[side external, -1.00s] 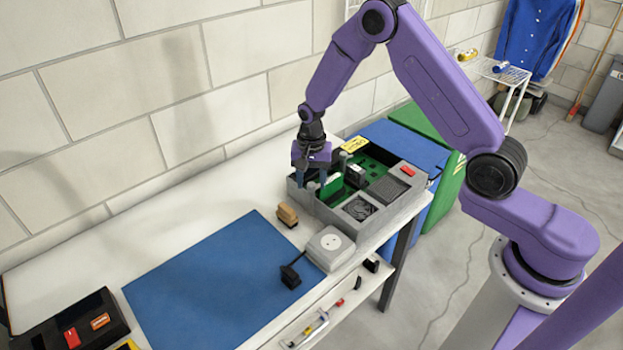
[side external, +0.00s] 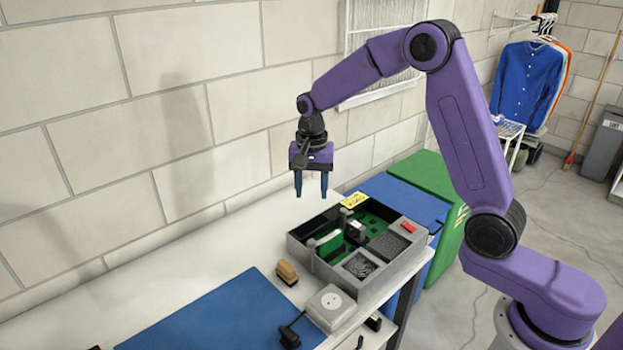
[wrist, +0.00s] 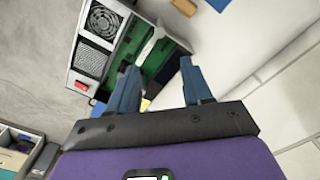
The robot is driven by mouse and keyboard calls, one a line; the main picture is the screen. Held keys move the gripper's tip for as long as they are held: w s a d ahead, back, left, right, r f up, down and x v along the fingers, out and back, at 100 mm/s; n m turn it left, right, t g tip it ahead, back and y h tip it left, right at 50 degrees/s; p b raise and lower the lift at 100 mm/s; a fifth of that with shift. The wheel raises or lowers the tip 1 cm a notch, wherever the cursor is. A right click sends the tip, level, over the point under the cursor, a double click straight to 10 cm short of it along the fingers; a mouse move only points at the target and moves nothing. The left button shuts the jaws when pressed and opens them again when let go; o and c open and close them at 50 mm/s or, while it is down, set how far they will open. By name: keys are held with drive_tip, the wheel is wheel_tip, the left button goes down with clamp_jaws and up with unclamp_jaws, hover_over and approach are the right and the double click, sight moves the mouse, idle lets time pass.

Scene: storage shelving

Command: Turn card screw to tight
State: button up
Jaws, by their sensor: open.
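A grey open-topped case (side external: 375,288) stands at the right end of the bench, with green circuit board inside. A green card (side external: 330,244) stands upright in it, near its left side. A pale strip along the card's top shows in the wrist view (wrist: 151,42). I cannot make out the card screw in either view; it is too small or hidden. My gripper (side external: 311,195) is open and empty, pointing down above the back left part of the case, clear of it. Its two blue fingers also show apart in the wrist view (wrist: 158,68).
A wooden-backed brush or block (side external: 287,273) and a white socket box (side external: 331,307) with a black plug (side external: 289,338) sit left and front of the case. A blue mat (side external: 215,325) covers the bench's front. The wall is behind.

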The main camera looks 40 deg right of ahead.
wheel_tip(320, 180, up, 2)
drive_tip(key=shift+r, duration=0.1)
idle(0.4)
drive_tip(key=s+a+r+n, duration=0.25)
drive_tip(key=s+n, duration=0.25)
drive_tip(key=s, duration=0.3)
drive_tip(key=s+a+r+n, duration=0.1)
drive_tip(key=s+a+n, duration=0.2)
drive_tip(key=s+n, duration=0.3)
drive_tip(key=s+d+n, duration=0.1)
drive_tip(key=s+n, duration=0.2)
drive_tip(key=s, duration=0.4)
drive_tip(key=s+d+n, duration=0.2)
drive_tip(key=s+n, duration=0.2)
drive_tip(key=s, duration=0.3)
drive_tip(key=s+d+f+n, duration=0.1)
drive_tip(key=s+d+n, duration=0.1)
drive_tip(key=s, duration=0.5)
drive_tip(key=shift+d+n, duration=0.25)
drive_tip(key=shift+n, duration=0.65)
